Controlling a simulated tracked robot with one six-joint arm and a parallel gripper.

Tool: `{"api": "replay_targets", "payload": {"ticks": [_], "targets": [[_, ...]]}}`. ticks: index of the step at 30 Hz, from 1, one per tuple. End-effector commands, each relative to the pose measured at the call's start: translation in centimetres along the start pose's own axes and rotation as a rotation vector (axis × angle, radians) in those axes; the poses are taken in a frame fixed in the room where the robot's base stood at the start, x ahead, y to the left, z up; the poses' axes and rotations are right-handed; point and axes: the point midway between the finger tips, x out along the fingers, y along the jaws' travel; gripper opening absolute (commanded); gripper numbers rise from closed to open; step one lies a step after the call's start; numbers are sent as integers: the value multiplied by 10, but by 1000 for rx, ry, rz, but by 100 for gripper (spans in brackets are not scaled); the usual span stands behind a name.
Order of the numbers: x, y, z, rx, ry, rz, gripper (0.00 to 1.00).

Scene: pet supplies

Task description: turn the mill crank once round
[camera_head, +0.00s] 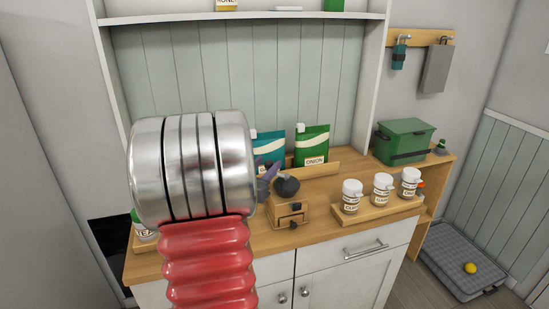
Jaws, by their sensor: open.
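The mill is a small wooden box (291,217) with a dark rounded bowl (286,187) on top, standing on the wooden counter near the middle of the picture. A small dark knob shows at its front. I cannot make out the crank's full shape or angle. My arm's large silver cylinder and red ribbed sleeve fill the left-centre foreground and cover the counter left of the mill. My gripper cannot be made out. A grey-purple shape (265,181) shows between the cylinder and the mill, too small to identify.
A wooden tray (375,213) with three white labelled jars stands right of the mill. Green (312,145) and teal (270,147) packets stand behind it. A green box (404,140) is farther right. The counter (335,232) is clear in front.

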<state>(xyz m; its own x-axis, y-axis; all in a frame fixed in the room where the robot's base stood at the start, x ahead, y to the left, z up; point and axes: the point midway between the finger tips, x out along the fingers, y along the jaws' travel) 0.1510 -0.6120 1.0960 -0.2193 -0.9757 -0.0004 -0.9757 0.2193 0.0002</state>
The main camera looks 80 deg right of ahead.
Motion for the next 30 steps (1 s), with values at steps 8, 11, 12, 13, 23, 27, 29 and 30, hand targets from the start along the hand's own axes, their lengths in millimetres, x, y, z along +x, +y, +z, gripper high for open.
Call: {"api": "replay_targets", "payload": {"ticks": [8,11,12,13,23,27,29,30], "targets": [[42,1,0,0,0,2,41],[52,1,0,0,0,1,41],[54,0,0,0,0,1,41],[55,0,0,0,0,1,41],[58,0,0,0,0,0,41],[58,0,0,0,0,1,31],[58,1,0,0,0,1,27],[58,1,0,0,0,1,24]]}}
